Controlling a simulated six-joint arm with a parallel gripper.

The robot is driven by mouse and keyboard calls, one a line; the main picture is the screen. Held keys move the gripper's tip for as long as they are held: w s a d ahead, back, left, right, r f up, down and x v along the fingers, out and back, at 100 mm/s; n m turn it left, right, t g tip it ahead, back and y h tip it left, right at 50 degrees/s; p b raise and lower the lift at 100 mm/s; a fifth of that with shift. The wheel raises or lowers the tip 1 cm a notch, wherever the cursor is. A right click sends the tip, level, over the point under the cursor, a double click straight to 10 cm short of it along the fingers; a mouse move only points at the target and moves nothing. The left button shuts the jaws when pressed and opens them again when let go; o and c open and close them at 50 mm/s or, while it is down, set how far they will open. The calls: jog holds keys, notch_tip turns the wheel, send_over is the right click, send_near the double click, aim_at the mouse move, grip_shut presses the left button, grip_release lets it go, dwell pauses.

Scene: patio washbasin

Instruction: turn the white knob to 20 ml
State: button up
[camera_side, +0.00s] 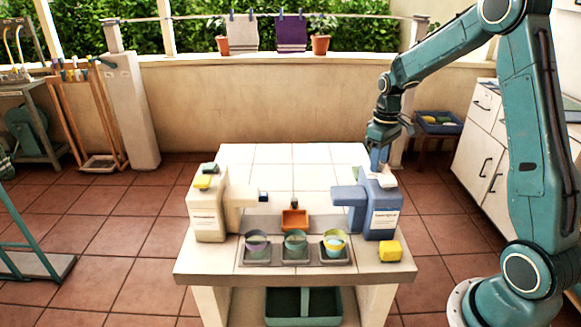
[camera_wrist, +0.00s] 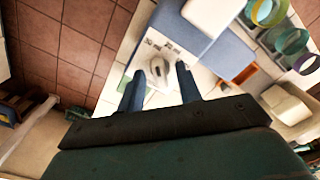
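The white knob (camera_wrist: 160,69) sits on a pale dial plate (camera_wrist: 152,46) with small dark markings, on top of the blue dispenser (camera_side: 382,212). The dispenser also shows in the wrist view (camera_wrist: 228,54). The markings and the knob's setting are too small to read. My gripper (camera_side: 379,160) points down just above the dispenser's top in the side view. In the wrist view its two blue fingers are apart, one on each side of the knob, with gaps visible. In the side view the fingers partly hide the knob area.
A cream dispenser (camera_side: 207,215) stands at the table's left. Between the dispensers are an orange container (camera_side: 294,219) and three cups, one with a green rim (camera_side: 295,240). A yellow block (camera_side: 390,251) lies at the front right. The back of the tiled table (camera_side: 290,165) is clear.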

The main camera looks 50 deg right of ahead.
grip_shut()
jog(key=shift+m, duration=0.3)
jog(key=m, duration=0.4)
jog(key=shift+m, duration=2.2)
grip_release()
